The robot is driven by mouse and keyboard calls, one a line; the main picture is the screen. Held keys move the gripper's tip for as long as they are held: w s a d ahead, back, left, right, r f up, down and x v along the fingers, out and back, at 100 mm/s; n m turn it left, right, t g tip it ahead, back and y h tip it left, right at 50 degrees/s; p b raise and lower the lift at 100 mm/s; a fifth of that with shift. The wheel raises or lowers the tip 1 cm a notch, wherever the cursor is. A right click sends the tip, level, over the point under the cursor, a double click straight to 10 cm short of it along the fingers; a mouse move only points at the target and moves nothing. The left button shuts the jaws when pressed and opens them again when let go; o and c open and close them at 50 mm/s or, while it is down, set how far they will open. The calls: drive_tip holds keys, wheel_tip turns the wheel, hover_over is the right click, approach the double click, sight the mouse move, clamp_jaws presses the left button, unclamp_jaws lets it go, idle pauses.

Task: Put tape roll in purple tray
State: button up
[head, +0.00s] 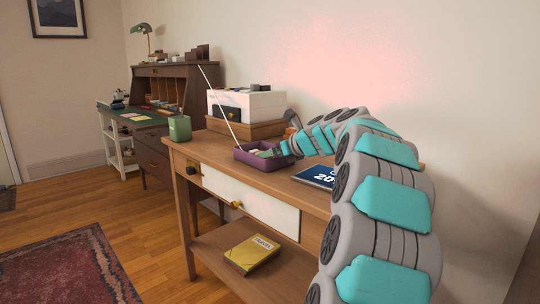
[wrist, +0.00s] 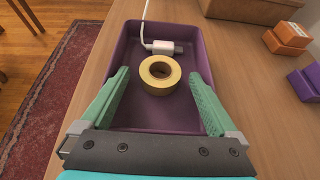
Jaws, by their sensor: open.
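The yellow tape roll (wrist: 148,86) lies flat inside the purple tray (wrist: 122,52) in the wrist view. My gripper (wrist: 158,98) is open, with one green finger on each side of the roll and apart from it. The fingers are over the tray. In the head view the purple tray (head: 244,157) sits on the wooden desk (head: 236,175), and my gripper (head: 270,152) reaches into or over it from the right. The roll is hard to make out there.
A white plug on a cable (wrist: 162,47) lies in the tray behind the roll. Orange (wrist: 287,37) and purple (wrist: 306,82) blocks stand to the right. A green cup (head: 180,128), a white box (head: 246,105) on a wooden box, and a dark blue book (head: 316,177) are on the desk.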

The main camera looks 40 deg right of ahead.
drive_tip(key=p+v, duration=0.1)
drive_tip(key=v, duration=1)
drive_tip(key=shift+s+d+r, duration=0.1)
drive_tip(key=shift+r, duration=0.05)
drive_tip(key=shift+s+r, duration=0.1)
drive_tip(key=shift+s, duration=0.25)
